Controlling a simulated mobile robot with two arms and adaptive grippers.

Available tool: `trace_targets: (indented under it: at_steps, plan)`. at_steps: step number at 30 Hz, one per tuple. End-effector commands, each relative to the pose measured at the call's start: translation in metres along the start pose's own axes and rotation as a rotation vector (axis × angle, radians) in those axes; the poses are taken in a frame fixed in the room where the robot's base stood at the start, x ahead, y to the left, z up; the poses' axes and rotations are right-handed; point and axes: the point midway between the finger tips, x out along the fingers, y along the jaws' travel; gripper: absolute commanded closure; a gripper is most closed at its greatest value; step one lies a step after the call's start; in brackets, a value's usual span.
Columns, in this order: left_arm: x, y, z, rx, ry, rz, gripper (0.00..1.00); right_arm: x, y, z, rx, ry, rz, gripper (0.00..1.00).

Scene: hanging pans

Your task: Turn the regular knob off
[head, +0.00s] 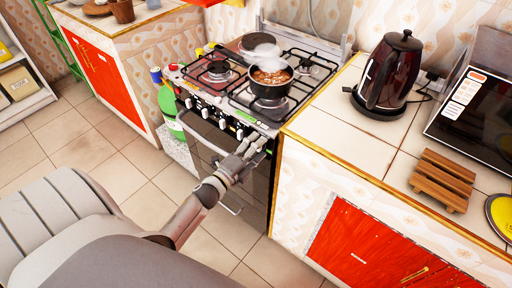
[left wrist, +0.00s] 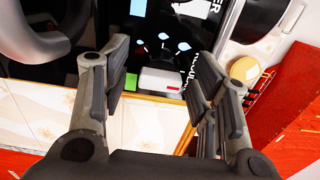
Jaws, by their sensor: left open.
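A gas stove (head: 228,103) stands in the middle of the head view, with a row of pale knobs (head: 205,114) along its front panel. A dark pan (head: 270,86) of steaming food sits on a burner. My left gripper (head: 250,143) is at the right end of the stove front, close to the right-hand knobs, and hides part of the panel there. In the left wrist view its two fingers (left wrist: 162,62) are apart, with a small white and red block (left wrist: 160,80) showing between them. My right gripper is not in view.
A tiled counter (head: 340,125) to the right holds a dark kettle (head: 386,75), a wooden rack (head: 443,178) and a microwave (head: 470,115). A green bottle (head: 167,101) stands by the stove's left side. The tiled floor (head: 125,175) at left is clear.

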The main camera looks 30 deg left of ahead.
Motion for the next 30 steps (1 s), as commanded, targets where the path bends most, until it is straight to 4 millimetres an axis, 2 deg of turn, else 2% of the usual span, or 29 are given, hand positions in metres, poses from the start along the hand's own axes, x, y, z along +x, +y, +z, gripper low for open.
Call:
trace_targets:
  at_steps: [6, 10, 24, 30]
  plan:
    - [-0.002, 0.0, 0.0, -0.001, 0.0, -0.001, 0.46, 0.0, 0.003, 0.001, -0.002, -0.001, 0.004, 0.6]
    - [-0.012, 0.001, 0.0, -0.001, 0.0, 0.001, 0.46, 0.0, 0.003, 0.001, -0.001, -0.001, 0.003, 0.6]
    - [-0.096, 0.001, 0.0, -0.001, -0.001, 0.002, 0.46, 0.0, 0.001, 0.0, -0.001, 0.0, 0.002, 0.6]
    - [-0.116, 0.0, 0.0, -0.001, -0.001, 0.0, 0.46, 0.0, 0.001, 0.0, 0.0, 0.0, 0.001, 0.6]
